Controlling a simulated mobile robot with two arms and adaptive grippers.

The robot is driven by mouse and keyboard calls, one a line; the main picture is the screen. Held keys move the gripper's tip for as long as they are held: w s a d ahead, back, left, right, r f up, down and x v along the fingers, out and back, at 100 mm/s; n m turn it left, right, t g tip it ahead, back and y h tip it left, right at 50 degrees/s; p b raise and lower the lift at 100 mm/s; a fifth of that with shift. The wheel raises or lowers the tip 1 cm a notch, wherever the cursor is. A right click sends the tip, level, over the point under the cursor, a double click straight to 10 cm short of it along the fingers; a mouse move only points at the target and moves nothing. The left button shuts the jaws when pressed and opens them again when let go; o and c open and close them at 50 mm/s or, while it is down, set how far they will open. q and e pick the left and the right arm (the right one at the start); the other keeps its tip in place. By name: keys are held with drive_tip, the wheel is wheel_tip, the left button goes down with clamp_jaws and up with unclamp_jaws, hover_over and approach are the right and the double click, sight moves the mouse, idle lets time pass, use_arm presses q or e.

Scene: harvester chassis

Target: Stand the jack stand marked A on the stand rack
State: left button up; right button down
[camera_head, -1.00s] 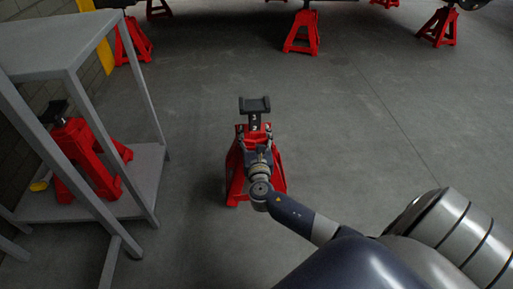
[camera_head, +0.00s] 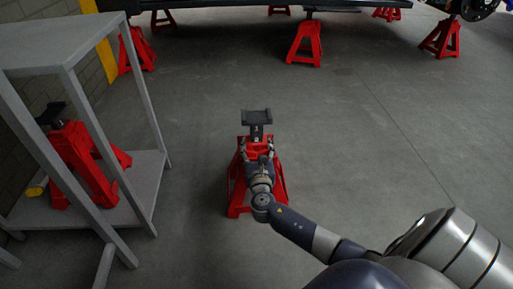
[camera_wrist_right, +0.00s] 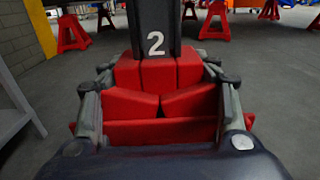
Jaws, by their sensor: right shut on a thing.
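A red jack stand (camera_head: 238,197) with a black saddle on top is upright in front of me in the head view. My right gripper (camera_head: 258,158) is shut on its upper red part. In the right wrist view my gripper's fingers (camera_wrist_right: 160,100) sit on either side of the red body (camera_wrist_right: 160,130), and the black post (camera_wrist_right: 155,22) bears a white 2. No letter A is readable. I cannot tell whether its feet touch the floor. The grey metal rack (camera_head: 150,180) is at the left, with another red jack stand (camera_head: 85,155) on its low shelf. My left gripper is not in view.
A yellow object (camera_head: 37,187) lies on the rack's low shelf. A raised chassis (camera_head: 240,5) rests at the back with red stands (camera_head: 304,45) under or near it. The floor between the held stand and the rack is clear.

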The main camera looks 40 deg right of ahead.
drive_tip(key=c, duration=0.8)
unclamp_jaws()
drive_tip(key=shift+f, duration=0.1)
drive_tip(key=shift+o, duration=1.1)
